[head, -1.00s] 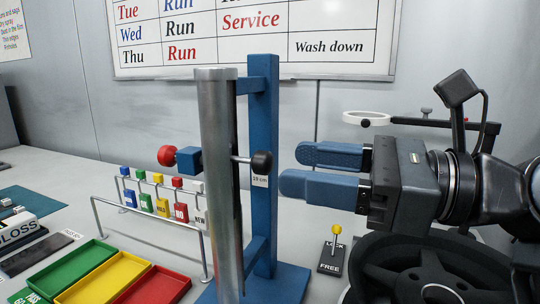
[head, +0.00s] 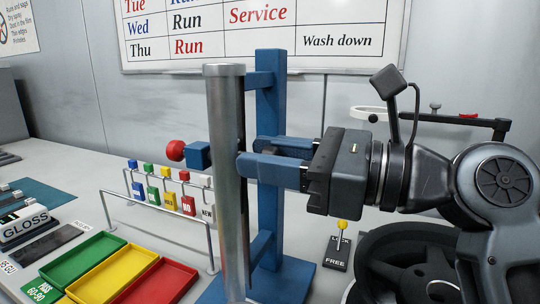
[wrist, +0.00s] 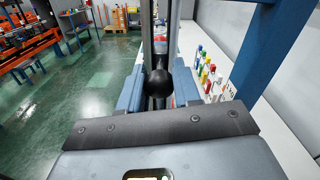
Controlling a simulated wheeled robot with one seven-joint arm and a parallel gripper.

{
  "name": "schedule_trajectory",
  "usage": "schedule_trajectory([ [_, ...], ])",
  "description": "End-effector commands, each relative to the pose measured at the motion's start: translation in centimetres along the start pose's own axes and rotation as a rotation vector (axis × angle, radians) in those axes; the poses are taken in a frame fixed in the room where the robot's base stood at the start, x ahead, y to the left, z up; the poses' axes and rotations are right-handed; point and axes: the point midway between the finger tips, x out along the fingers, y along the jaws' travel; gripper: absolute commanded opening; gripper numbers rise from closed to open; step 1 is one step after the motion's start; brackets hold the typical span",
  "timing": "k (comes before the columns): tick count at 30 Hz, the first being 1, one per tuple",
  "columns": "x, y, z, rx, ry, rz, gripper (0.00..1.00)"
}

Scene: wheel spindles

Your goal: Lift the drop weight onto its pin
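A steel tube (head: 226,180) stands upright beside a blue post (head: 270,100). The drop weight's black knob (wrist: 158,83) stands out from the tube's slot in the wrist view. The weight's body is not seen. My gripper (head: 249,153) is open, with its blue fingers beside the tube. In the wrist view the fingers lie on both sides of the knob, with a gap seeming to show on each side. The fingers hide the knob in the head view. A red ball knob on a blue block (head: 197,155), perhaps the pin, is at the tube's left side.
A rail rack with several coloured tags (head: 170,203) stands left of the tube. Green, yellow and red trays (head: 157,284) lie in front of it. A lever labelled LOCK and FREE (head: 338,250) and a dark wheel (head: 420,265) are at the right.

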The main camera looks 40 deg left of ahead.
Motion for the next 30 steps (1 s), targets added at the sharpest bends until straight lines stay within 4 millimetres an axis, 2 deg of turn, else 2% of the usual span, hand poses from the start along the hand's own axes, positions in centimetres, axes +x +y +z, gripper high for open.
schedule_trajectory([
  [1,0.0,0.0,0.0,0.000,0.000,0.000,0.27],
  [10,0.0,0.0,0.0,0.000,0.000,0.000,0.00],
  [21,0.0,0.0,0.1,0.000,0.000,-0.001,0.00],
  [30,-0.1,-0.4,1.9,0.000,-0.001,-0.002,0.00],
])
